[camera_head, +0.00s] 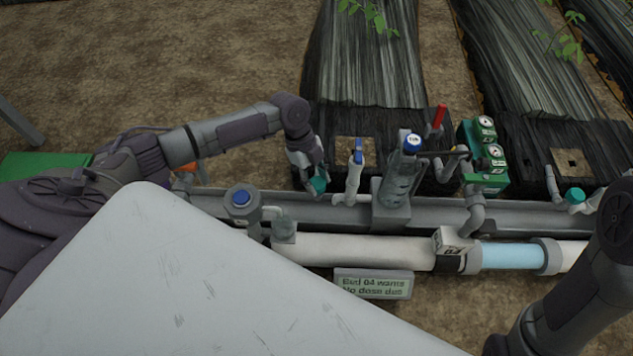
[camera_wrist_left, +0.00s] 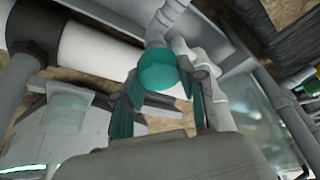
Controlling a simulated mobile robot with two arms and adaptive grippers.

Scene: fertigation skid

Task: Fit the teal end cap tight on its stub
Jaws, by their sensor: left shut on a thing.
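My left gripper (camera_head: 317,182) reaches in from the left, pointing down over the grey channel. It is shut on the teal end cap (camera_wrist_left: 158,72). In the left wrist view, the round cap sits between the fingers (camera_wrist_left: 157,92) with their teal pads. A pale grey pipe end, apparently the stub (camera_wrist_left: 165,25), runs up behind the cap and meets its far side in the picture. I cannot tell whether the cap is seated or only in front of it. In the head view only a little teal shows at the fingertips. My right gripper is out of the head view.
A blue-handled valve (camera_head: 354,172) stands close right of my left gripper, then a clear filter housing (camera_head: 398,180) with a blue top. A blue-capped fitting (camera_head: 241,205) is nearer left. Another teal cap (camera_head: 575,196) is at far right. A white main pipe (camera_head: 360,251) runs along the front.

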